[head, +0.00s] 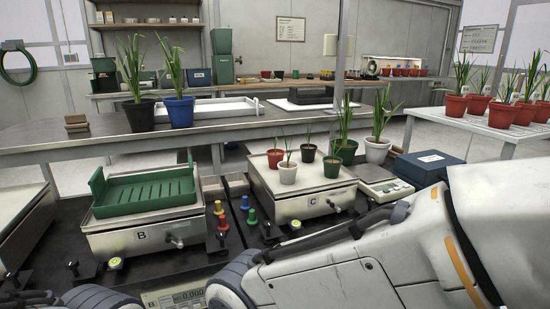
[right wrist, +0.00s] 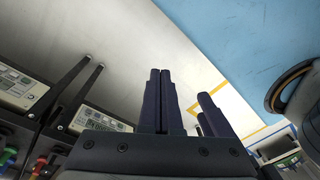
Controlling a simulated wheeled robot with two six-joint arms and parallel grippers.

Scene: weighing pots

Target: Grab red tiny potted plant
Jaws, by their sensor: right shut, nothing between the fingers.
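The red tiny potted plant (head: 275,157) stands upright on the plate of the scale marked C (head: 267,181) in the head view. It is a small terracotta-red pot with thin green shoots. Close by on the same plate are a tiny white pot (head: 287,174), a tiny black pot (head: 308,153) and a tiny green pot (head: 332,168). In the right wrist view my right gripper (right wrist: 160,75) is shut and empty, with floor behind its fingers and no plant near. My left gripper is not seen.
A larger white pot (head: 377,150) and green pot (head: 344,151) stand behind the scale. A green tray (head: 145,192) sits on scale B. Coloured knobs (head: 220,215) stand between the scales. A blue box (head: 428,167) lies right. My right arm covers the lower right.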

